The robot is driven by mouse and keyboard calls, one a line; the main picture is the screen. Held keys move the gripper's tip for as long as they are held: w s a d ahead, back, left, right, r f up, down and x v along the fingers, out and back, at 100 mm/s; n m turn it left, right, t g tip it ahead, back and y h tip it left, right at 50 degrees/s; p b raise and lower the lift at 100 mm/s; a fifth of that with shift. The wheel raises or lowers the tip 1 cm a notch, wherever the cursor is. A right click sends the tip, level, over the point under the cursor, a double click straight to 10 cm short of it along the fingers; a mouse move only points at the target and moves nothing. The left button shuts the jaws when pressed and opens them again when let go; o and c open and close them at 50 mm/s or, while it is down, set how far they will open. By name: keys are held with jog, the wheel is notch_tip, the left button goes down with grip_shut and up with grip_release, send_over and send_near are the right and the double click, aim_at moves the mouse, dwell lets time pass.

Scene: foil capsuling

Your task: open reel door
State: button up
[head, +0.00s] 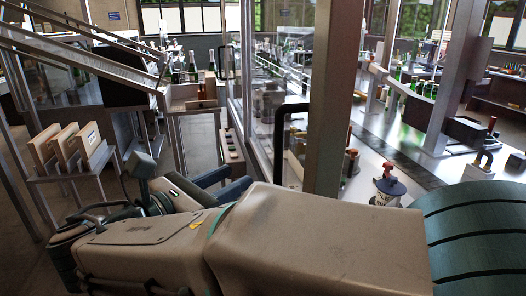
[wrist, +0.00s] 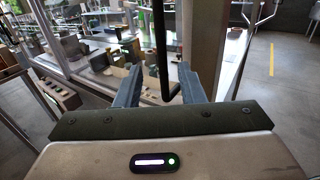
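A glazed door panel (head: 262,110) in a metal frame stands right of centre in the head view, with a black bar handle (head: 279,140) on it. The handle's lower end meets the outline of my arm there. My gripper (head: 238,177) is in front of the glass with its blue-grey fingers apart. In the wrist view my gripper (wrist: 158,70) is open and empty. A black bar handle (wrist: 160,50) shows upright between the two fingers in that picture, its bottom bending right towards the right finger. I cannot tell whether it is within finger depth or beyond the tips.
A thick brown-grey post (head: 333,90) stands right of the door. A bench with bottles and tools (head: 385,165) lies behind the glass. Bare floor (wrist: 275,75) shows at the right in the wrist view.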

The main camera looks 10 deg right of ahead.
aim_at(276, 156)
jog(key=p+x, duration=0.1)
jog(key=x, duration=1.1)
jog(key=shift+w+d, duration=0.1)
jog(key=shift+d, duration=0.2)
grip_shut()
